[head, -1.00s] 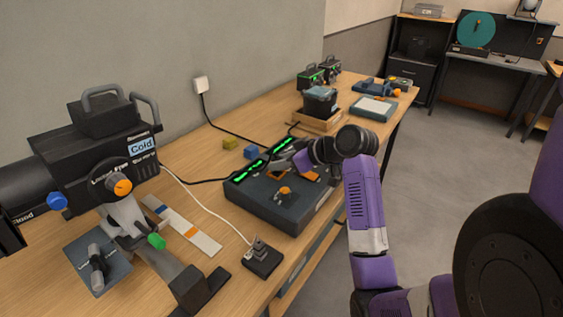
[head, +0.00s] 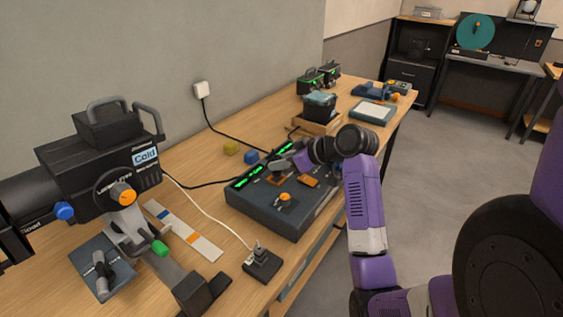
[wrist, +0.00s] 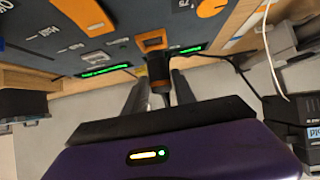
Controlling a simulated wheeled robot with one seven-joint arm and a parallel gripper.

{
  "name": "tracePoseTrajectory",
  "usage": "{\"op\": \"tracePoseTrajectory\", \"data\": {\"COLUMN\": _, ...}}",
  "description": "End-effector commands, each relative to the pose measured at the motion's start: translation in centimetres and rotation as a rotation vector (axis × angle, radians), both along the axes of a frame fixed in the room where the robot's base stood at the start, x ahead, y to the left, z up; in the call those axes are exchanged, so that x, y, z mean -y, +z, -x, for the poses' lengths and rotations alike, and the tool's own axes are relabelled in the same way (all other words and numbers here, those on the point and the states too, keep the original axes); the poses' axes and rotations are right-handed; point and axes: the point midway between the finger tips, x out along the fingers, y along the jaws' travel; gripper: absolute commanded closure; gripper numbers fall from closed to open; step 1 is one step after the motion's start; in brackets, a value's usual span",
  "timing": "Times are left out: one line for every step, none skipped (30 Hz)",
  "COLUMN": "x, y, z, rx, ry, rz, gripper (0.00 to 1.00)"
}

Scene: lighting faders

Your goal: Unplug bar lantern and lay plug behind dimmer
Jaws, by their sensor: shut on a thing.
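The dimmer (head: 262,206) is a dark blue-grey console with green light strips and orange parts, on the table's front side. My gripper (head: 276,166) is over its top near the back. In the wrist view my gripper (wrist: 159,92) is shut on a dark, plug-like piece (wrist: 158,70), close to an orange-framed socket (wrist: 152,41). Whether the piece is still seated cannot be told. A large black lantern (head: 95,170) with a "Cold" label stands at the left. A white cable (head: 215,212) runs from it to a small black block (head: 262,264).
A wall outlet (head: 201,90) feeds a black cable to the table behind the dimmer. Yellow (head: 231,148) and blue (head: 251,156) blocks lie behind the dimmer. A wooden tray (head: 318,127) with a dark box stands to the right. Some bare table (head: 205,160) shows behind the dimmer.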

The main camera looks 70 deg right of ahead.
Motion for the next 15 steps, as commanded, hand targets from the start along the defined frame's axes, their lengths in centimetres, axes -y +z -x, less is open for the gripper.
{"op": "tracePoseTrajectory", "data": {"x": 0.0, "y": 0.5, "z": 0.0, "rx": 0.001, "ry": 0.001, "rz": 0.001, "gripper": 1.00}}
{"op": "tracePoseTrajectory", "data": {"x": 0.0, "y": 0.6, "z": 0.0, "rx": 0.001, "ry": 0.001, "rz": 0.001, "gripper": 1.00}}
{"op": "tracePoseTrajectory", "data": {"x": 0.0, "y": 0.8, "z": 0.0, "rx": 0.000, "ry": 0.001, "rz": 0.001, "gripper": 1.00}}
{"op": "tracePoseTrajectory", "data": {"x": 0.0, "y": 0.9, "z": 0.0, "rx": 0.000, "ry": 0.001, "rz": 0.001, "gripper": 1.00}}
{"op": "tracePoseTrajectory", "data": {"x": 0.0, "y": 1.1, "z": 0.0, "rx": 0.000, "ry": 0.001, "rz": 0.001, "gripper": 1.00}}
{"op": "tracePoseTrajectory", "data": {"x": 0.0, "y": 1.3, "z": 0.0, "rx": 0.000, "ry": 0.001, "rz": 0.000, "gripper": 1.00}}
{"op": "tracePoseTrajectory", "data": {"x": 0.0, "y": 1.4, "z": -0.1, "rx": 0.000, "ry": 0.001, "rz": 0.000, "gripper": 1.00}}
{"op": "tracePoseTrajectory", "data": {"x": 0.0, "y": 1.5, "z": -0.1, "rx": 0.000, "ry": 0.001, "rz": 0.000, "gripper": 1.00}}
{"op": "tracePoseTrajectory", "data": {"x": 0.0, "y": 1.7, "z": -0.1, "rx": 0.000, "ry": 0.001, "rz": 0.000, "gripper": 1.00}}
{"op": "tracePoseTrajectory", "data": {"x": 0.0, "y": 1.8, "z": -0.1, "rx": 0.000, "ry": 0.001, "rz": 0.000, "gripper": 1.00}}
{"op": "tracePoseTrajectory", "data": {"x": 0.0, "y": 2.0, "z": -0.1, "rx": 0.000, "ry": 0.001, "rz": 0.000, "gripper": 1.00}}
{"op": "tracePoseTrajectory", "data": {"x": 0.0, "y": 2.2, "z": -0.1, "rx": 0.000, "ry": 0.001, "rz": 0.000, "gripper": 1.00}}
{"op": "tracePoseTrajectory", "data": {"x": 0.0, "y": 2.3, "z": 0.0, "rx": 0.000, "ry": 0.001, "rz": 0.000, "gripper": 1.00}}
{"op": "tracePoseTrajectory", "data": {"x": 0.0, "y": 2.4, "z": 0.0, "rx": 0.000, "ry": 0.001, "rz": 0.000, "gripper": 1.00}}
{"op": "tracePoseTrajectory", "data": {"x": 0.0, "y": 2.5, "z": 0.0, "rx": 0.000, "ry": 0.001, "rz": 0.000, "gripper": 1.00}}
